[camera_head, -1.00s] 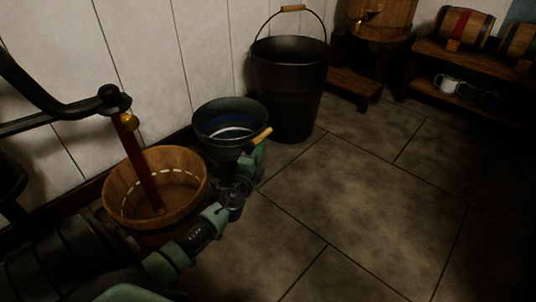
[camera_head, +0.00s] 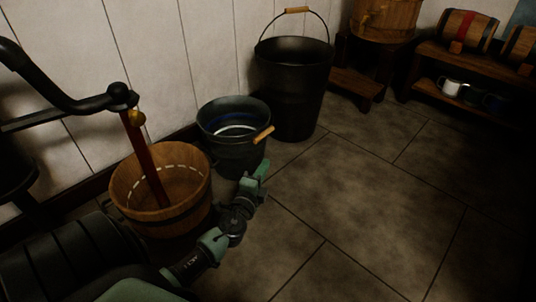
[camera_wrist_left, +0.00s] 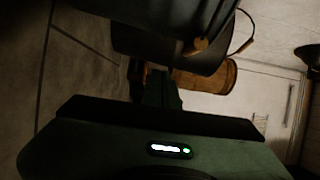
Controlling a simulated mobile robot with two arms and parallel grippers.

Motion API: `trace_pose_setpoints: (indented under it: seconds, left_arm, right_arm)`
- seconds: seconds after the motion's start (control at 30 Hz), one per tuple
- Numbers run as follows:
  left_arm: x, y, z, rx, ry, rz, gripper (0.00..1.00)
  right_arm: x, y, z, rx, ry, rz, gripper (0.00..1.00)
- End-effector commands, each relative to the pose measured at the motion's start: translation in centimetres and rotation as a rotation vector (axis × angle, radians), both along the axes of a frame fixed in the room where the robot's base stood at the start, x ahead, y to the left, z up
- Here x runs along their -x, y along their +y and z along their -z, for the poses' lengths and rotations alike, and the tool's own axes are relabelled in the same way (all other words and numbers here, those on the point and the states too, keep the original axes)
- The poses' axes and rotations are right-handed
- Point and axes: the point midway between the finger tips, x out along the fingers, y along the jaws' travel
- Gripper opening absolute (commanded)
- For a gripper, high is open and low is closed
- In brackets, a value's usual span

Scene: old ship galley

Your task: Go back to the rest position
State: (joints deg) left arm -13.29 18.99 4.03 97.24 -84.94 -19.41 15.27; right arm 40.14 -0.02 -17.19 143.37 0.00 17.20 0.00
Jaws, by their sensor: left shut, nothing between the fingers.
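My left gripper (camera_head: 258,180) comes in from the lower left in the head view. It is shut and empty, in front of the small dark bucket (camera_head: 232,158) and above the stone floor. The small bucket has a wooden grip (camera_head: 263,134) hanging at its right side. The wrist view shows the gripper (camera_wrist_left: 163,88) at the middle, with dark bucket shapes above it. My right gripper is not in view.
A wooden tub (camera_head: 160,222) with a red post in it stands left of my arm. A tall black bucket (camera_head: 292,90) stands by the wall. A wooden shelf (camera_head: 470,62) with kegs and mugs is at the back right. The floor (camera_head: 360,200) at right is clear.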

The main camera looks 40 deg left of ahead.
Motion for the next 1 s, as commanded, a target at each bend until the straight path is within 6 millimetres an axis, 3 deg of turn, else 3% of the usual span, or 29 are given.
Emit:
trace_pose_setpoints:
  seconds: [0.2,0.47,0.8,1.0]
  left_arm:
    - [2.1,-0.8,0.0,0.000,0.001,0.000,0.00]
    - [2.4,-0.9,-0.1,0.000,-0.001,0.000,0.00]
    - [2.3,-0.9,-5.7,0.000,-0.001,0.001,0.00]
    - [2.3,-0.9,-8.0,0.000,0.000,0.001,0.00]
  right_arm:
    - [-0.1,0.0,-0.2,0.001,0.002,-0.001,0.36]
    - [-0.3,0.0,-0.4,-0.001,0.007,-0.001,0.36]
    - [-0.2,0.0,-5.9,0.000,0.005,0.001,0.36]
    - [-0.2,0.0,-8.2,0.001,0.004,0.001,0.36]
